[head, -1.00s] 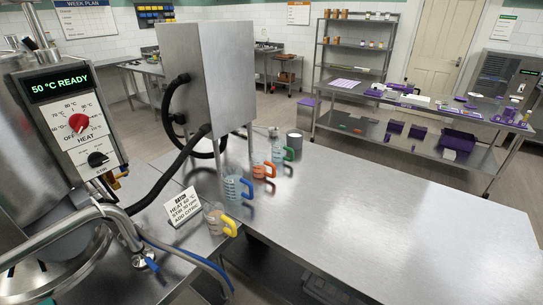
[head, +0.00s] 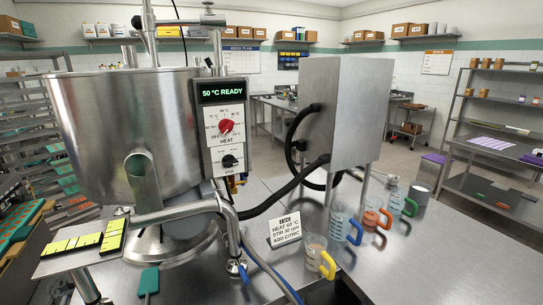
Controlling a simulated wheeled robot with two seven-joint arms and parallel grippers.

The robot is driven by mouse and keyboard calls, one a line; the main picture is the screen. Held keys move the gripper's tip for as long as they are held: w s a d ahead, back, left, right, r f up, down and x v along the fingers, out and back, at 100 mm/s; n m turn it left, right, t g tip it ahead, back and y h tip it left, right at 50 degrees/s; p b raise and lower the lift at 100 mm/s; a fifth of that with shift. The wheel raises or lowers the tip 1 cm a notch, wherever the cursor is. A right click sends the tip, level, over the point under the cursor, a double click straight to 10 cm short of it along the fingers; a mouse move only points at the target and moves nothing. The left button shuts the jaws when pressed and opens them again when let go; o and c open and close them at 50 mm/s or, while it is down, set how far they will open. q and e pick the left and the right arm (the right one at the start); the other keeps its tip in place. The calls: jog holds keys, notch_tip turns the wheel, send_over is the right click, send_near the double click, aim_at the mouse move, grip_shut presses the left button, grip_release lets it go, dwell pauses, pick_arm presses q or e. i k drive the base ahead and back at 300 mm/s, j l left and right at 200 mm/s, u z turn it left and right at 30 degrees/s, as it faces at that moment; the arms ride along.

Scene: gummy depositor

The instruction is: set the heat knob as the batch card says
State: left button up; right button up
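The red heat knob (head: 226,126) sits on the white dial plate of the control panel on the kettle's right side. Small temperature marks ring it; its exact pointer setting is too small to tell. The green display (head: 222,93) above reads "50 °C READY". A black stir knob (head: 229,161) is below. The white batch card (head: 285,229) stands tilted on the table; it appears to read heat 60 °C, stir 30 rpm, add citric, though the digits are small. Neither of my grippers is in view.
The steel kettle (head: 130,130) fills the left, with a curved pipe (head: 185,209) below the panel. Black hoses (head: 285,190) run to a steel box (head: 345,110). Jugs with yellow (head: 327,265), blue, orange and green handles stand right of the card. The steel table (head: 430,260) is clear at right.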

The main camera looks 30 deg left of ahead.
aim_at(226, 126)
jog(key=j+u, duration=0.25)
jog(key=u, duration=0.15)
jog(key=j+u, duration=0.3)
jog(key=u, duration=0.15)
jog(key=j+u, duration=0.25)
jog(key=u, duration=0.15)
